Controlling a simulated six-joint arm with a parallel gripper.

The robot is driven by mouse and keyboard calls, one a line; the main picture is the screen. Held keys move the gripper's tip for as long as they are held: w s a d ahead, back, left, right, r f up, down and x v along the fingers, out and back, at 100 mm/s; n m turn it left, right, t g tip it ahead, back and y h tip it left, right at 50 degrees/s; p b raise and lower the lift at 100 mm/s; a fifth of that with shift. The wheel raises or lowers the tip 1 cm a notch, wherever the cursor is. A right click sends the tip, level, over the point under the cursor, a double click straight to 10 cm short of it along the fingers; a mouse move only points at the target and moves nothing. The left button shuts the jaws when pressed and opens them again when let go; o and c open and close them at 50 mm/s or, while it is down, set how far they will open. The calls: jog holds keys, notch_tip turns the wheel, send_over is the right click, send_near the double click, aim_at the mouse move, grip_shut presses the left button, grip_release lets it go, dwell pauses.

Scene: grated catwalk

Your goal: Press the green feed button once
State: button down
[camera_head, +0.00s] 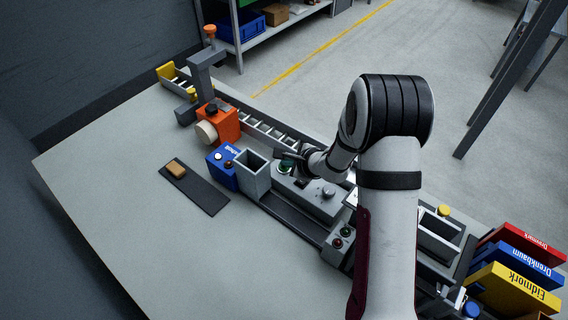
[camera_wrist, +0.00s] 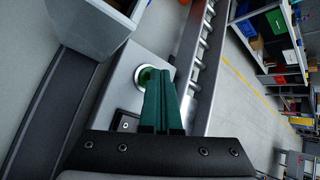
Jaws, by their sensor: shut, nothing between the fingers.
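The green feed button (camera_wrist: 146,75) is round with a pale ring and sits on a light grey control box (camera_wrist: 122,78). In the head view the button (camera_head: 287,166) shows as a small green spot beside the end of my arm. My gripper (camera_wrist: 162,78) has dark green fingers, closed together and empty. In the wrist view the fingertips overlap the right side of the button and hide part of it. I cannot tell whether they touch it. In the head view my gripper (camera_head: 284,156) is dark and small, right at the button.
A grey open bin (camera_head: 252,174) and a blue box (camera_head: 222,168) stand left of the control box. A grey knob (camera_head: 328,192) is on its right part. A roller conveyor (camera_head: 270,131) runs behind. The table's front left (camera_head: 130,220) is clear.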

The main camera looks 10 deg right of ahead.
aim_at(287, 168)
jog(key=shift+f, duration=0.35)
dwell(0.4)
jog(key=shift+r, duration=3.75)
